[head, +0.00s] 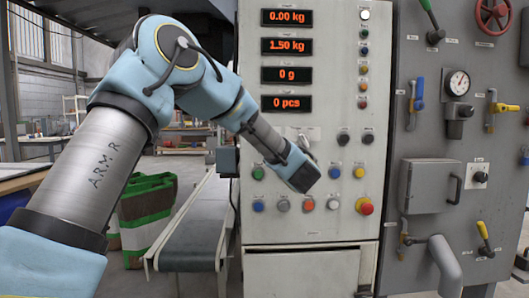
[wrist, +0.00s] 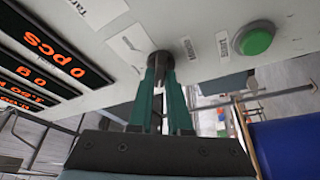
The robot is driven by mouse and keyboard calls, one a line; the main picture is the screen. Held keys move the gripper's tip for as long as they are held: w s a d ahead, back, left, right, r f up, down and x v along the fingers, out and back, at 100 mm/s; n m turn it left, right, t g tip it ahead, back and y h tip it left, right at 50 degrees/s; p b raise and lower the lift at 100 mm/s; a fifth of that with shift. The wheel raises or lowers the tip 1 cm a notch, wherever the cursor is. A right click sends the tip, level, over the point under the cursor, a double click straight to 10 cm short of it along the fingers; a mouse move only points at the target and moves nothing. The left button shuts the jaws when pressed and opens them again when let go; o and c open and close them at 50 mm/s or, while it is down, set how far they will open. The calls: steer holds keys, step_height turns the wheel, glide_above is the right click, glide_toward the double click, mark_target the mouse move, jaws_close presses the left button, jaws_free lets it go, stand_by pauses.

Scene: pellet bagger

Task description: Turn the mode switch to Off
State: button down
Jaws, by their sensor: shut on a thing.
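The mode switch (wrist: 160,59) appears to be the small dark knob on the light panel in the wrist view. Its labels are too blurred to read, so its setting cannot be told. My gripper (wrist: 162,75) has its two green fingers shut on this knob, one on each side, with the tips close to the panel face.
A green button (wrist: 258,42) sits close to the right of the knob in the wrist view. Two dark knobs (head: 343,138), several coloured buttons and a red emergency stop (head: 365,206) are on the panel (head: 290,225). A conveyor (head: 195,235) stands left of it.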

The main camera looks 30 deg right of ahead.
steer(key=shift+n, duration=0.5)
steer(key=c, duration=0.9)
jaws_free()
steer(key=shift+o, duration=0.2)
steer(key=shift+s+b, duration=0.1)
steer(key=shift+b, duration=0.2)
steer(key=b+v, duration=0.2)
steer(key=v, duration=0.8)
steer(key=shift+s, duration=0.35)
